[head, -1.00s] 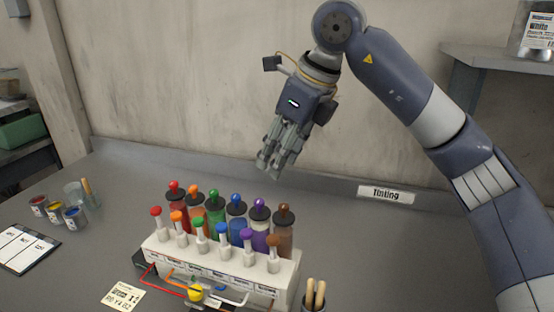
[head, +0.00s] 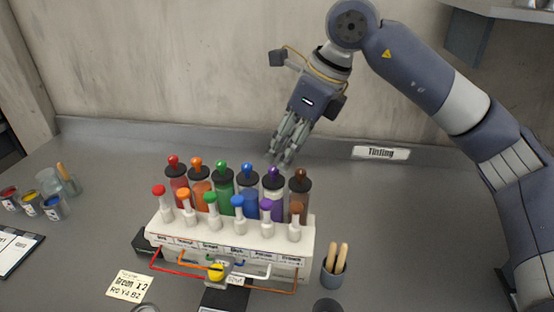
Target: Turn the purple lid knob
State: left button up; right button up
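The purple lid knob (head: 274,172) tops a dark-lidded canister (head: 273,187) in the back row of the dispenser (head: 233,238), between the blue and brown ones. A purple-capped pump (head: 265,206) stands in front of it and partly hides the canister. My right gripper (head: 280,158) points down just above the purple knob in the picture, with its fingertips slightly behind or over it; the exact gap cannot be told. Its fingers look close together and hold nothing visible. My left gripper is out of view.
Other canisters with red, orange, green, blue and brown knobs stand close alongside. A cup with wooden sticks (head: 334,270) is at right front. Small paint pots (head: 54,207) and a glass (head: 60,183) are at left. The counter right of the dispenser is mostly clear.

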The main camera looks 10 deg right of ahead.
aim_at(273, 167)
jog(key=x, duration=0.3)
jog(key=shift+a, duration=0.2)
jog(key=shift+x, duration=0.9)
jog(key=shift+w, duration=0.1)
grip_shut()
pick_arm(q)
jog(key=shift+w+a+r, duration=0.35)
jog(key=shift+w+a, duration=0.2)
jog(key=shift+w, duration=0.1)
